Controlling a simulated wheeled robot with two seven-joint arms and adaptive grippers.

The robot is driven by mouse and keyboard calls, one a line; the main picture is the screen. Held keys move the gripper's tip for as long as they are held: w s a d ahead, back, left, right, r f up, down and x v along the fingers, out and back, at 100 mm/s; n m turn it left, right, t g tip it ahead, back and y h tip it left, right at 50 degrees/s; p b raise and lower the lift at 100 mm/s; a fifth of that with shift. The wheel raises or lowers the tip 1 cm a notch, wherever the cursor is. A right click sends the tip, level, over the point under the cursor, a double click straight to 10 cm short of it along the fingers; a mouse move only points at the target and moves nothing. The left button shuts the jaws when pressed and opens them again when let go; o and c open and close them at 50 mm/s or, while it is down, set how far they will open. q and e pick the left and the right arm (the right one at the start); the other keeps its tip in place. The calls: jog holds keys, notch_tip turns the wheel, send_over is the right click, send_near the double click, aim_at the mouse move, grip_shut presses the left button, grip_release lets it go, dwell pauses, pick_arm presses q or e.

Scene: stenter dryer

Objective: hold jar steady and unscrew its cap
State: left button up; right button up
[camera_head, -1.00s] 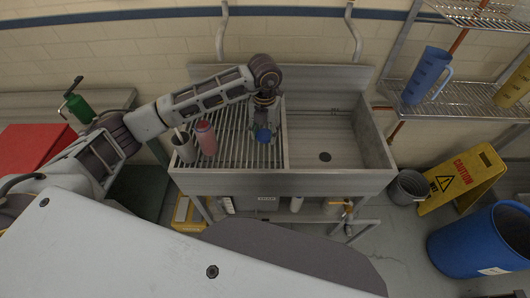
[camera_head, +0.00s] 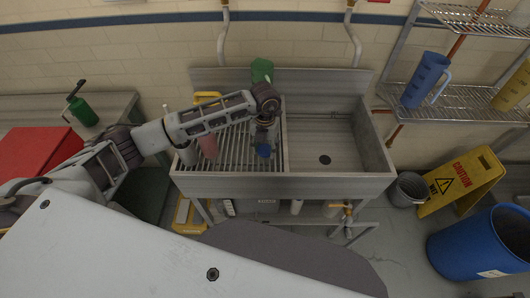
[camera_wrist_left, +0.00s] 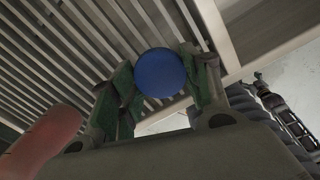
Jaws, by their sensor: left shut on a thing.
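The jar shows as a round blue cap (camera_wrist_left: 160,72) in the left wrist view; the jar body below it is hidden. In the head view the blue part (camera_head: 264,150) shows at the tip of my left gripper (camera_head: 265,137), over the slatted drainboard (camera_head: 237,160). In the wrist view, the green-padded fingers of my left gripper (camera_wrist_left: 163,90) stand on both sides of the cap, shut on the jar. I cannot tell whether the jar touches the slats. My right gripper is not identifiable.
A pink bottle (camera_head: 208,146) and a grey cup (camera_head: 188,154) stand left on the drainboard, partly behind my arm. A green container (camera_head: 262,70) and a yellow handle (camera_head: 207,96) show behind my arm. The sink basin (camera_head: 330,140) to the right is empty.

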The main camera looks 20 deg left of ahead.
aim_at(265, 149)
pick_arm(q)
jog(key=shift+f+p, duration=0.3)
jog(key=shift+f, duration=1.4)
jog(key=shift+f, duration=0.15)
jog(key=o, duration=1.1)
jog(key=shift+r, duration=0.2)
jog(key=shift+r, duration=0.15)
notch_tip(265, 149, up, 12)
jog(key=shift+f+b, duration=0.15)
jog(key=shift+b, duration=1)
